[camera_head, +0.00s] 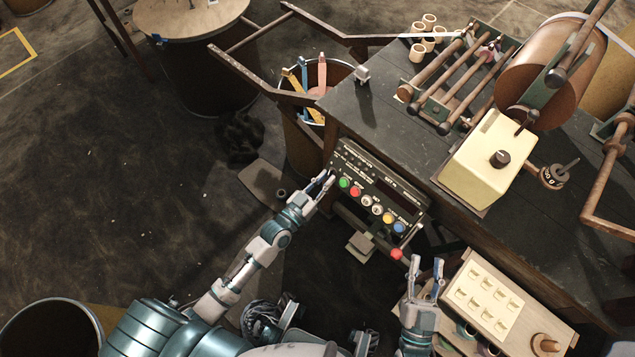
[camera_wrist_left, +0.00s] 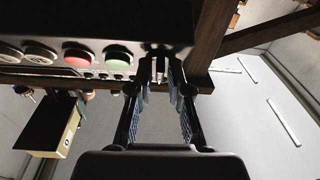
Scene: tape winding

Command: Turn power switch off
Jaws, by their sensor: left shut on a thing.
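The control panel (camera_head: 375,195) is a dark box with a row of green, red, white, yellow and blue buttons on the front of the bench. My left gripper (camera_head: 323,181) is at the panel's left end, beside the green button (camera_head: 344,183). In the left wrist view, the left gripper (camera_wrist_left: 158,75) is shut on the small power switch (camera_wrist_left: 158,66) at the panel edge, next to the green button (camera_wrist_left: 118,56). The fingers hide most of the switch, and its setting cannot be told. My right gripper (camera_head: 428,262) is open and empty, right of the panel.
A red knob (camera_head: 396,254) sticks out below the panel, near the right gripper. A winding machine with a large brown roll (camera_head: 540,75) and a cream box (camera_head: 482,160) stands on the dark bench (camera_head: 375,110). A wooden cart with a cream tray (camera_head: 484,297) stands at lower right.

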